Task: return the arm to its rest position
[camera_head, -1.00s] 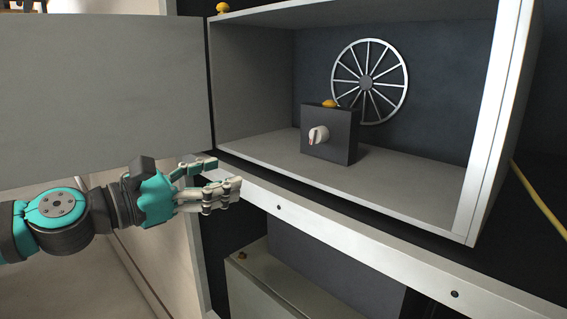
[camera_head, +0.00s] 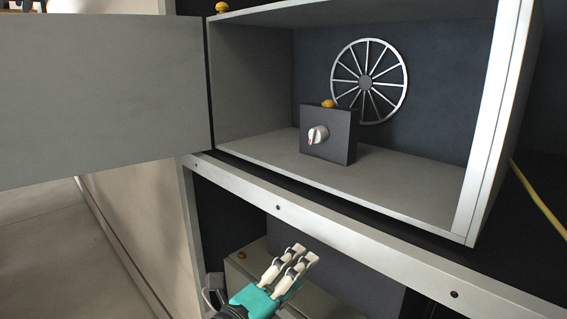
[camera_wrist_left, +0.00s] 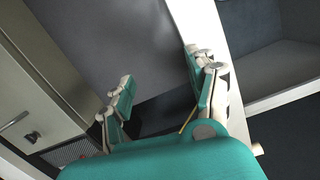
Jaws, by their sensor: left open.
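My left gripper (camera_head: 290,262) is low in the head view, below the open compartment and in front of the rack's lower part. Its fingers point up and to the right. In the left wrist view its two fingers (camera_wrist_left: 160,90) stand apart with nothing between them. It is open and empty. My right gripper is in neither view.
An open cabinet compartment (camera_head: 400,183) holds a dark box (camera_head: 335,148) with a white knob (camera_head: 317,135). Its grey door (camera_head: 95,100) stands open at left. A metal rail (camera_head: 340,233) runs below. A yellow cable (camera_head: 537,198) hangs at right. Floor at lower left is clear.

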